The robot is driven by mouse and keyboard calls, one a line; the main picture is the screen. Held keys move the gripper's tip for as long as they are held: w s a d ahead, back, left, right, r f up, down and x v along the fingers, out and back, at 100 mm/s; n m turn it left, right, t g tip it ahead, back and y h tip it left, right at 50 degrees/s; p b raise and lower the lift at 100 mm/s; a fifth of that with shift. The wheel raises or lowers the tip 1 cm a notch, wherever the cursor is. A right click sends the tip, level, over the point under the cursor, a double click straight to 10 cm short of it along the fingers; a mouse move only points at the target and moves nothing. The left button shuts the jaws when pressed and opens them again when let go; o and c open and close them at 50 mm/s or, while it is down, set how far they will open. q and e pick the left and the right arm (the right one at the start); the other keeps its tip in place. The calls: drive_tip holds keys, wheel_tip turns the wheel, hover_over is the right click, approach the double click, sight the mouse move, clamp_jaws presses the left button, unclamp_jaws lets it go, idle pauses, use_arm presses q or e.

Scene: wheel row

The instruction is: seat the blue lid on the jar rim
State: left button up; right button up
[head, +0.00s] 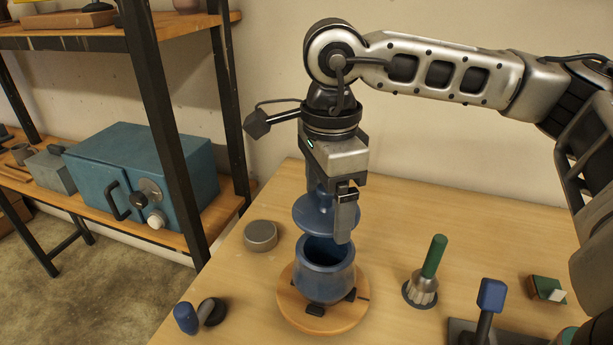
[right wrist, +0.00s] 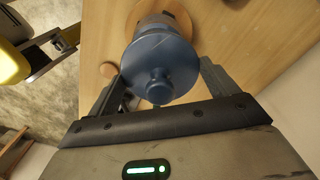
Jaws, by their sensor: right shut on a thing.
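The blue lid (head: 326,214) is a round disc with a knob and hangs from my right gripper (head: 335,212), which is shut on it. The lid also shows in the right wrist view (right wrist: 160,62), its knob facing the camera. The blue jar (head: 325,281) stands upright below, its mouth open and its dark inside partly visible. The lid is above the rim with a gap, apart from the jar. The hold on the knob is partly hidden by a finger. A gripper-like part (right wrist: 50,50) at the wrist view's upper left may be my left gripper; its state is unclear.
The jar stands on a round wooden board (head: 292,304) with dark clamps. A grey tin (head: 260,236) lies left, a green-handled brush (head: 432,258) and a blue-topped tool (head: 490,296) right. A blue-black object (head: 187,317) is near the left edge. A shelf (head: 170,120) stands left.

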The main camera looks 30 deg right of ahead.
sight(328, 210)
drive_tip(key=shift+w, duration=0.1)
drive_tip(key=shift+s+r, duration=0.15)
drive_tip(key=shift+s, duration=0.2)
drive_tip(key=shift+b, duration=0.3)
drive_tip(key=shift+f+b, duration=0.85)
drive_tip(key=shift+f, duration=0.1)
wheel_tip(328, 210, down, 2)
drive_tip(key=shift+b, duration=1)
use_arm(q)
drive_tip(key=shift+s+d+f+n+h, duration=0.15)
drive_tip(key=shift+d+f+n, duration=0.05)
drive_tip(key=shift+f, duration=0.25)
drive_tip(key=shift+s+d+f+n+h, duration=0.1)
drive_tip(key=shift+d+f+n+h, duration=0.1)
drive_tip(key=shift+f, duration=0.2)
use_arm(e)
drive_tip(key=shift+f, duration=0.1)
use_arm(q)
drive_tip(key=shift+s+f, duration=0.1)
drive_tip(key=shift+s, duration=0.1)
drive_tip(key=shift+w+r, duration=0.2)
drive_tip(key=shift+w, duration=0.1)
drive_tip(key=shift+s+f+b, duration=0.1)
drive_tip(key=shift+f+b, duration=0.2)
drive_tip(key=shift+b, duration=0.05)
